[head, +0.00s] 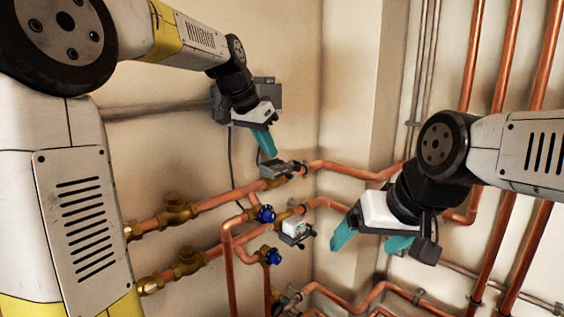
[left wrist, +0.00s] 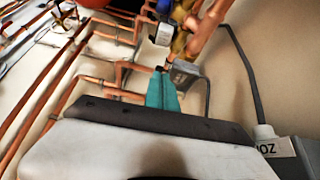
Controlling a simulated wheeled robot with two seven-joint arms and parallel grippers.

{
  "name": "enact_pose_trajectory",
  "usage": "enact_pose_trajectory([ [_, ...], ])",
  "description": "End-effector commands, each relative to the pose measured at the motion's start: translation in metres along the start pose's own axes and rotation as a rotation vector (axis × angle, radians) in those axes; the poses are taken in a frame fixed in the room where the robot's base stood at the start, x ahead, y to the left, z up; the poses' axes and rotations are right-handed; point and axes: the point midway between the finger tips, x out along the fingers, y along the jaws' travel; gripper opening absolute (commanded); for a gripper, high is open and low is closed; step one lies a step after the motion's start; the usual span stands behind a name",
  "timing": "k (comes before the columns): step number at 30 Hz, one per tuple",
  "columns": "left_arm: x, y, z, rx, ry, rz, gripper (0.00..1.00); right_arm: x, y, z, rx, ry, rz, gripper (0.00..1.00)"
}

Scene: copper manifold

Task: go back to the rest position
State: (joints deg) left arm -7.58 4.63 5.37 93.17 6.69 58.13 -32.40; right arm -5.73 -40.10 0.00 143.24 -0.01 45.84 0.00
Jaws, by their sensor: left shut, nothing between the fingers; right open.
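My left gripper (head: 265,143) is in the upper middle of the head view, its teal fingers pointing down and together, with nothing between them. Its tip is just above a grey box-shaped device (head: 270,170) on the upper copper pipe; I cannot tell whether they touch. In the left wrist view the closed teal fingers (left wrist: 162,88) show in front of the grey device (left wrist: 185,76). My right gripper (head: 370,245) is at the right of the head view, its teal fingers spread apart and empty, in front of the copper pipes.
Brass valves (head: 176,209) and blue-handled valves (head: 266,214) sit on the copper pipes at the left. A white-topped device (head: 295,228) is on the lower pipe. Vertical copper pipes (head: 487,250) run along the right wall. A grey wall box (head: 268,93) is behind my left gripper.

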Motion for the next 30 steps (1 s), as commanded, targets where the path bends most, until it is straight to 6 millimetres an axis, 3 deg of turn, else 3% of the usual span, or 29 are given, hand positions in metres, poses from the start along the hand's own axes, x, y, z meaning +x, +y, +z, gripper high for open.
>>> enact_pose_trajectory([
  [3,-0.027,0.013,0.047,-0.102,0.005,-0.049,0.0,0.0,0.0,0.0,0.0,0.0,0.0,0.87],
  [7,-0.047,0.033,0.112,-0.249,0.018,-0.104,0.0,0.0,0.0,0.0,0.0,0.0,0.0,0.87],
  [12,-0.054,0.061,0.194,-0.43,0.046,-0.158,0.0,0.0,0.0,0.0,0.0,0.0,0.0,0.87],
  [15,-0.05,0.075,0.231,-0.513,0.062,-0.176,0.0,0.0,0.0,0.0,0.0,0.0,0.0,0.87],
  [21,-0.042,0.09,0.269,-0.596,0.079,-0.192,0.0,0.0,0.0,0.0,0.0,0.0,0.0,0.87],
  [30,-0.041,0.091,0.271,-0.602,0.081,-0.193,0.0,0.0,0.0,0.0,0.0,0.0,0.0,0.87],
])
